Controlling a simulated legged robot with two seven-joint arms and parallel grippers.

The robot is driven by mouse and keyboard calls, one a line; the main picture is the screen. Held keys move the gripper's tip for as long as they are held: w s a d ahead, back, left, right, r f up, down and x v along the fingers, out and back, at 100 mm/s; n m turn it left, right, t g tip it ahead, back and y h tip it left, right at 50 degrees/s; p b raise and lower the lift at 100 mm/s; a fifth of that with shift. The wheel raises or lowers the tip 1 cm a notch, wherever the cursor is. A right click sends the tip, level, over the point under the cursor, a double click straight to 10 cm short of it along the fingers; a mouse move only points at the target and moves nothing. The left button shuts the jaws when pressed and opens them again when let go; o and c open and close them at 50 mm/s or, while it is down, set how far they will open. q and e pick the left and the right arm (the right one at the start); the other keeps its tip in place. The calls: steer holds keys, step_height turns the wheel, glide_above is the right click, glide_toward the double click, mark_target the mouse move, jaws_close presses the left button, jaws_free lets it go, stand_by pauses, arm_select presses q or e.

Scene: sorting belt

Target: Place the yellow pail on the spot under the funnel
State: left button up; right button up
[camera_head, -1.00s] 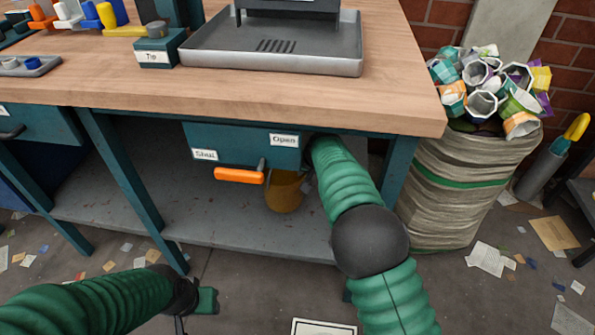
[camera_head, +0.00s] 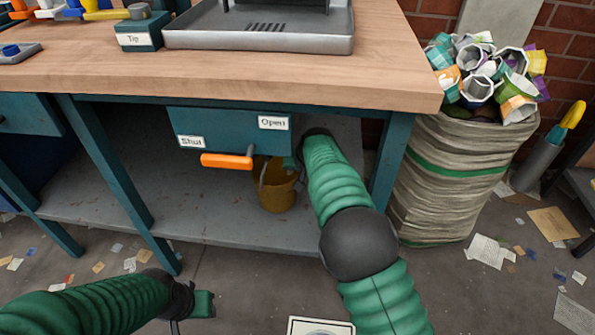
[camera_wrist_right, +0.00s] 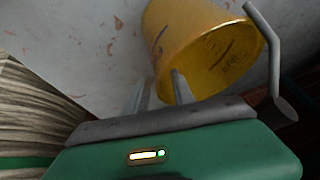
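The yellow pail (camera_head: 277,193) stands upright on the grey shelf under the bench, partly hidden by the teal box and orange lever. In the right wrist view, the pail (camera_wrist_right: 185,40) shows its open mouth close to my right gripper (camera_wrist_right: 160,92). Its two fingers are apart, one overlapping the pail's mouth and one outside the rim; I cannot tell if they touch it. In the head view my right gripper (camera_head: 292,163) is mostly hidden beside the pail's top. My left gripper (camera_head: 203,304) is low at left, its fingers unclear. I cannot make out a funnel or marked spot.
The teal box (camera_head: 225,140), labelled Open and Shut, has an orange lever (camera_head: 227,161) hanging in front. Table legs (camera_head: 115,170) flank the shelf (camera_head: 190,205). A full sack (camera_head: 445,190) stands at right. A metal tray (camera_head: 260,38) sits on the bench top.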

arm_select(q)
steer(key=w+p+v, duration=0.1)
steer(key=p+v, duration=0.5)
steer(key=p, duration=0.1)
steer(key=shift+w+r, duration=0.15)
steer(key=shift+r, duration=0.45)
arm_select(e)
steer(key=s+d+r, duration=0.2)
steer(key=s, duration=0.5)
steer(key=s+d+r, duration=0.1)
steer(key=s+r, duration=0.1)
steer(key=s, duration=0.5)
steer(key=shift+d+r, duration=0.15)
steer(key=shift+d, duration=0.2)
steer(key=shift+s, duration=0.15)
